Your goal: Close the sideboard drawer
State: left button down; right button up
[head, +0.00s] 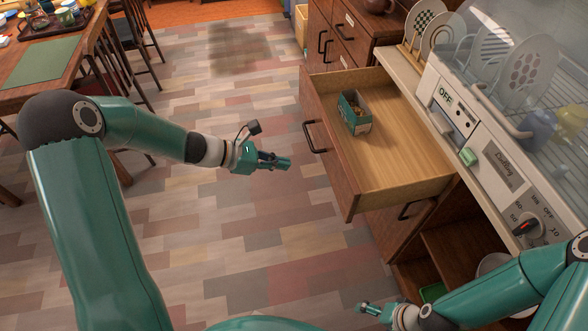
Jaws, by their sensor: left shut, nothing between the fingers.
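The sideboard drawer (405,170) is pulled far out of the wooden sideboard, towards the left. Its front panel faces left and carries a dark handle (314,137). A small green open box (354,113) lies inside the drawer near its front. My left gripper (283,162) is shut and empty, a little left of the drawer front and handle, apart from them in the picture. My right gripper (366,309) is low in the picture, below the drawer; I cannot tell whether it is open or shut.
The dish dryer (455,115) with plates under a clear cover stands on the right, above the sideboard. A table (45,70) with chairs is at the upper left. The tiled floor left of the drawer is clear.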

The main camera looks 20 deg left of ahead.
aim_at(333, 167)
pick_arm(q)
jog(key=x, duration=0.7)
jog(key=r+x, duration=0.1)
jog(key=x, duration=0.3)
jog(key=shift+w+d, duration=0.2)
jog(key=shift+d, duration=0.35)
jog(key=shift+w+d, duration=0.25)
jog(key=shift+d, duration=0.1)
